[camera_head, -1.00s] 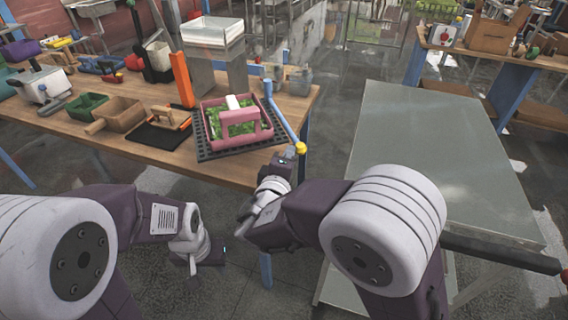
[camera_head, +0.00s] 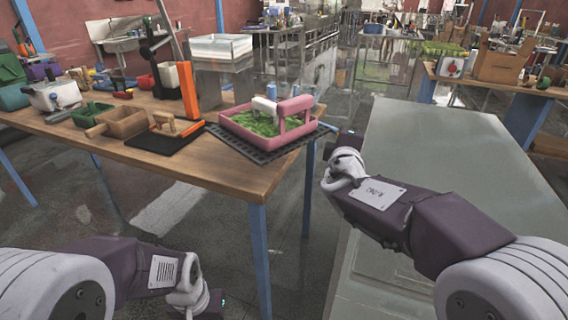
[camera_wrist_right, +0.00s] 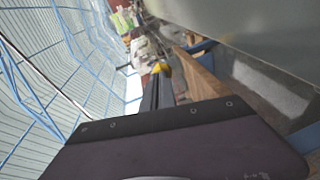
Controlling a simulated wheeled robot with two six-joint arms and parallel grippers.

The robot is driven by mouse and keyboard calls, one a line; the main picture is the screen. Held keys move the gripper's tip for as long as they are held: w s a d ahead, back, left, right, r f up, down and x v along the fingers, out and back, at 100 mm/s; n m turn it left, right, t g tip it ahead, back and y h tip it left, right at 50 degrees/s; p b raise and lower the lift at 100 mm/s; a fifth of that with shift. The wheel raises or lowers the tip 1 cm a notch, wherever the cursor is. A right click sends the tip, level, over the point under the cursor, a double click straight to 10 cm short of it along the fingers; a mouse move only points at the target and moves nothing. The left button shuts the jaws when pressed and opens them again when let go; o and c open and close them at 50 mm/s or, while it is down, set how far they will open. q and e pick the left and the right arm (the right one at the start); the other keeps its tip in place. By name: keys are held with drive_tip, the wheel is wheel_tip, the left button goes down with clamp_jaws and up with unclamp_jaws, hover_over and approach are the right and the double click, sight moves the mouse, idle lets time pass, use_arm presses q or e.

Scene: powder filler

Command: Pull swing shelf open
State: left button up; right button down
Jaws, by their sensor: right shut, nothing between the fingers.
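The swing shelf appears to be the black perforated tray (camera_head: 262,155) at the right corner of the wooden table. A pink basket (camera_head: 240,133) of greens stands on it, and its right corner juts past the table edge. A blue post (camera_head: 271,92) rises behind the basket; its arm is hidden. My right gripper (camera_head: 350,136) is just right of the tray; a gap or contact cannot be told. My left gripper (camera_head: 218,302) is low in front, jaws unclear.
A grey-topped table (camera_head: 430,150) stands on the right under my right arm. Open floor lies in front of the wooden table.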

drive_tip(key=shift+w+d+b, duration=0.95)
drive_tip(key=shift+w+d, duration=0.15)
drive_tip(key=shift+d, duration=0.4)
drive_tip(key=shift+r, duration=0.1)
